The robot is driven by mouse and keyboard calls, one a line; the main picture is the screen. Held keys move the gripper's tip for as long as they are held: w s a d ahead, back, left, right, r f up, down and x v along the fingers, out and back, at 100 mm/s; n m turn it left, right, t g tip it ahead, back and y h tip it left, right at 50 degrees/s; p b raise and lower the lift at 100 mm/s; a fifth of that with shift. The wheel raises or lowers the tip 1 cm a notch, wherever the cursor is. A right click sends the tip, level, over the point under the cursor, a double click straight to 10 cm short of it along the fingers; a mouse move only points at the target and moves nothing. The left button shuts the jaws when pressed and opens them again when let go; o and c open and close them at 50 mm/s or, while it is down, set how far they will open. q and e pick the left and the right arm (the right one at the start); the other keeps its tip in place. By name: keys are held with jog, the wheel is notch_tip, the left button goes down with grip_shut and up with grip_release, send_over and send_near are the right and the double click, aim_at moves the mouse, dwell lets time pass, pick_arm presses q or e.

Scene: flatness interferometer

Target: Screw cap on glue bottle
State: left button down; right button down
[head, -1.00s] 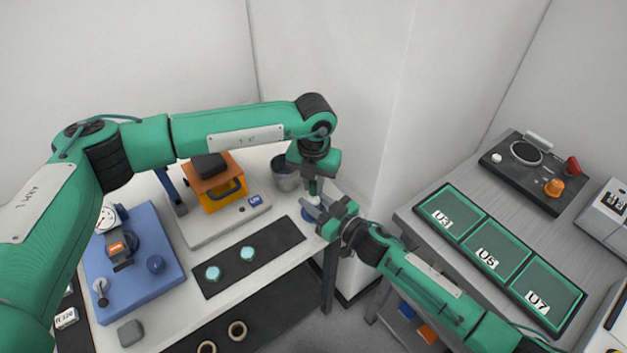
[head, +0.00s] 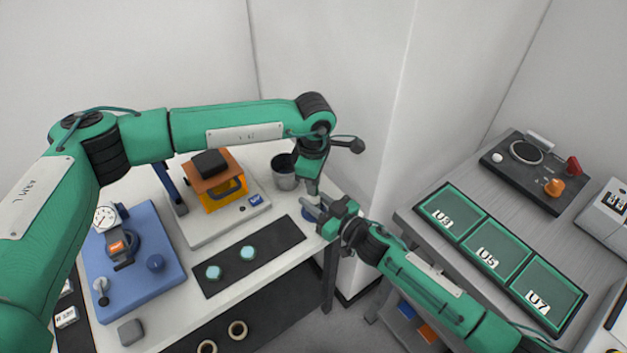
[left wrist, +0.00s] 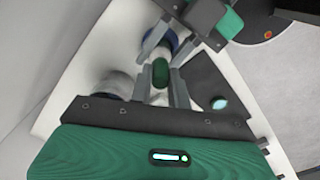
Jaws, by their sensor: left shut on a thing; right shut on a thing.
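A round blue piece (head: 309,214) shows under the right fingers.
A grey cup (head: 284,174) stands close behind the left gripper. A dark mat (head: 222,280) with two pale teal discs (head: 247,253) lies to the left. An orange device (head: 218,190) and a blue plate (head: 140,285) stand further left. A wall is close behind the grippers.

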pick_arm(q)
jog(key=m, duration=0.4)
jog(key=shift+m, duration=0.4)
jog(key=m, duration=0.4)
jog(key=shift+w+m, duration=0.1)
jog(key=shift+m, duration=0.2)
jog(key=m, duration=0.4)
jog(key=shift+m, duration=0.3)
jog(key=m, duration=0.3)
jog(key=c, duration=1.3)
grip_release()
jog(key=shift+o, duration=0.2)
jog(key=shift+r, duration=0.1)
notch_tip(320, 180, up, 12)
